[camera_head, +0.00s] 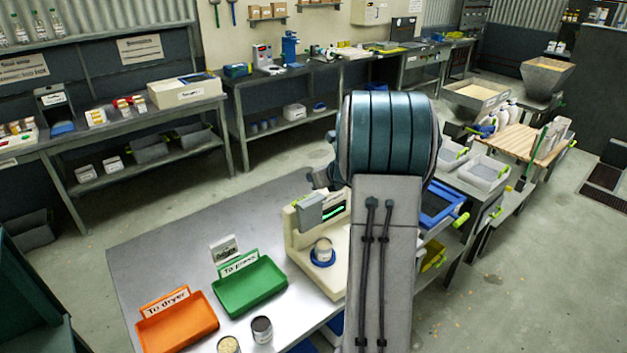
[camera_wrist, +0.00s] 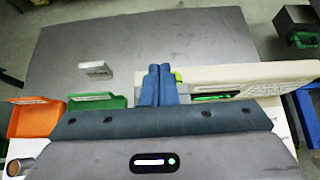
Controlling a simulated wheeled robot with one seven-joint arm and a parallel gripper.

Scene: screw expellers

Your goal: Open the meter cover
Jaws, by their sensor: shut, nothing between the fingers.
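The meter (camera_head: 300,246) is a cream unit on the grey table, partly hidden behind my arm in the head view. A grey block (camera_head: 309,213) sits at its upper left, beside a lit green display (camera_head: 333,212); I cannot tell for sure whether this block is the cover. A small can (camera_head: 323,250) stands on a blue ring at the meter's front. In the wrist view my gripper (camera_wrist: 160,70) is shut and empty, its blue fingers at the left end of the meter's cream top (camera_wrist: 250,75). I cannot tell whether they touch it.
Left of the meter lie a green tray (camera_head: 250,288) labelled "To press" and an orange tray (camera_head: 178,325) labelled "To dryer". A small white sign (camera_head: 225,249) stands behind them. Two cans (camera_head: 262,330) stand in front. The table's back left (camera_head: 190,225) is clear.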

